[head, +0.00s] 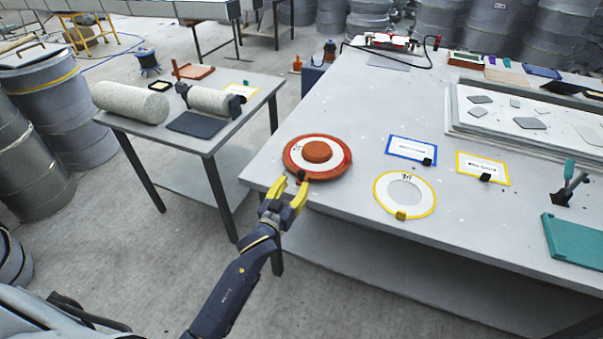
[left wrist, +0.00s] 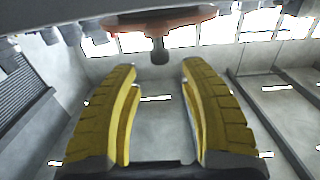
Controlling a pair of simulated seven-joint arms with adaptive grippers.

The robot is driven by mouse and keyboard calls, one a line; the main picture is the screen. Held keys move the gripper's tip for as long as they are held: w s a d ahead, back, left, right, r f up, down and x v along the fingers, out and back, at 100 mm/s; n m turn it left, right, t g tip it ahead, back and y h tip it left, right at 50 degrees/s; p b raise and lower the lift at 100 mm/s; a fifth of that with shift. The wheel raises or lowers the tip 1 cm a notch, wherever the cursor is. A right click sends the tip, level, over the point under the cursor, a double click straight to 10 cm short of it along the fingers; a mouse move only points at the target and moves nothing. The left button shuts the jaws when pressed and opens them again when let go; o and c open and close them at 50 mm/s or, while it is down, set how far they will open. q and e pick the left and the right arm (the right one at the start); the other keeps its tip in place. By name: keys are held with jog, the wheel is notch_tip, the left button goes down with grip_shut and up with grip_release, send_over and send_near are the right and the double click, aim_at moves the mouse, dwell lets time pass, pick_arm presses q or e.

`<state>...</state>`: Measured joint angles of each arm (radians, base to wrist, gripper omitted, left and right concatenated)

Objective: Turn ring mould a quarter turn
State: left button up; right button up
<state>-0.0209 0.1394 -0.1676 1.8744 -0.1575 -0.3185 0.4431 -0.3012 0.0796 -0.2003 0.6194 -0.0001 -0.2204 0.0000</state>
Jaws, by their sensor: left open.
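The ring mould (head: 318,156) is a round orange-red disc with a white ring and a raised orange centre. It lies near the front left corner of the large grey table. A small dark knob (head: 302,175) sticks out at its near edge. My left gripper (head: 290,187) has yellow fingers and is open just in front of this knob. In the left wrist view the two fingers (left wrist: 160,112) stand apart with nothing between them. The knob (left wrist: 159,52) hangs beyond the fingertips, under the mould's orange rim (left wrist: 158,20). My right gripper is not in view.
A yellow-rimmed white ring plate (head: 405,194) and blue-framed (head: 411,150) and yellow-framed (head: 483,168) cards lie to the right. A teal block (head: 575,240) is at the far right. A smaller table (head: 205,142) with rolls stands left, across a floor gap.

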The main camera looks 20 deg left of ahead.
aim_at(300, 175)
pick_arm(q)
jog(key=shift+w+d, duration=0.2)
jog(key=shift+w, duration=1.4)
jog(key=shift+w+d, duration=0.15)
jog(key=shift+w, duration=1.4)
jog(key=shift+c, duration=0.5)
grip_shut()
